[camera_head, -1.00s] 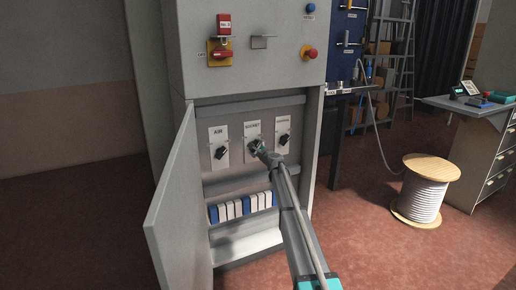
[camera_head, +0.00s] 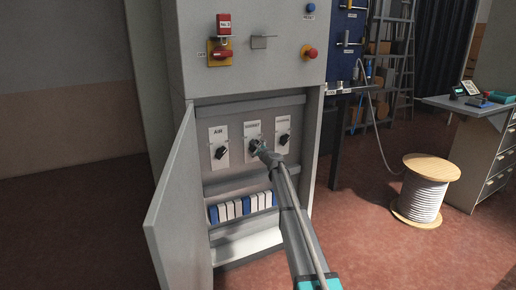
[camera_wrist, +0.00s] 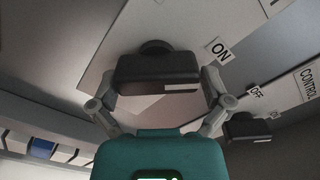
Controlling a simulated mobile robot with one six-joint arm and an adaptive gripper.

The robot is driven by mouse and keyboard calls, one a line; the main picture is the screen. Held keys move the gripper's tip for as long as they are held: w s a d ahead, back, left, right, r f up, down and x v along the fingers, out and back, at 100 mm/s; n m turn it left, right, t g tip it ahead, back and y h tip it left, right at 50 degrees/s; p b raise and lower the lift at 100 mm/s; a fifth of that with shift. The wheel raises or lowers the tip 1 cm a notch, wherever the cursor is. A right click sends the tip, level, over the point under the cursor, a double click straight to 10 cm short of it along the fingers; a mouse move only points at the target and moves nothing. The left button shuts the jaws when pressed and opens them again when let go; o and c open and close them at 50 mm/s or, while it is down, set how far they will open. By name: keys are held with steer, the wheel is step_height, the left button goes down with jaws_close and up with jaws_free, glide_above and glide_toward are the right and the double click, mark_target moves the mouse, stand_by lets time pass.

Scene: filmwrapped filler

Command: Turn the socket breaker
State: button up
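The socket breaker is a black rotary knob (camera_head: 254,144) on a white plate, the middle one of three in the open grey cabinet. In the wrist view the knob (camera_wrist: 157,73) fills the space between the fingers of my gripper (camera_wrist: 158,82), one at each end of its handle. The fingers appear to touch it. An ON label (camera_wrist: 219,50) shows on the plate to the right of the knob; no OFF label of this plate is in the wrist view. In the head view my gripper (camera_head: 264,149) partly covers the plate from the lower right.
The AIR breaker (camera_head: 220,151) is on the left and the control breaker (camera_head: 284,139) on the right, also in the wrist view (camera_wrist: 250,128). The open cabinet door (camera_head: 172,205) stands left. Blue and white modules (camera_head: 240,208) sit below. A cable spool (camera_head: 423,190) stands on the floor right.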

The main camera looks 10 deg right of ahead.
steer(key=shift+s, duration=0.25)
steer(key=v, duration=1.1)
steer(key=shift+s, duration=0.3)
steer(key=shift+d, duration=0.15)
steer(key=s+a+f+n+g+y, duration=0.1)
steer(key=s+a+f+n+g, duration=0.3)
steer(key=s, duration=0.5)
steer(key=s+a+f+n+g, duration=0.3)
steer(key=s+f+n, duration=0.1)
steer(key=s+n, duration=0.35)
steer(key=s+a+f+n+g+y, duration=0.1)
steer(key=s+a+f+n+g, duration=0.3)
steer(key=s, duration=0.5)
steer(key=s+d+f+n+g+h, duration=0.2)
steer(key=s+d+n+h, duration=0.1)
steer(key=s, duration=0.5)
steer(key=s+d+f+n+g+h+p, duration=0.1)
steer(key=s+d+n+g+h, duration=0.1)
steer(key=s, duration=0.7)
steer(key=s+d+f+n+g+h, duration=0.2)
steer(key=s+d+n+h, duration=0.1)
steer(key=s, duration=0.5)
step_height(320, 180, up, 37)
steer(key=p, duration=3.7)
steer(key=shift+a, duration=0.2)
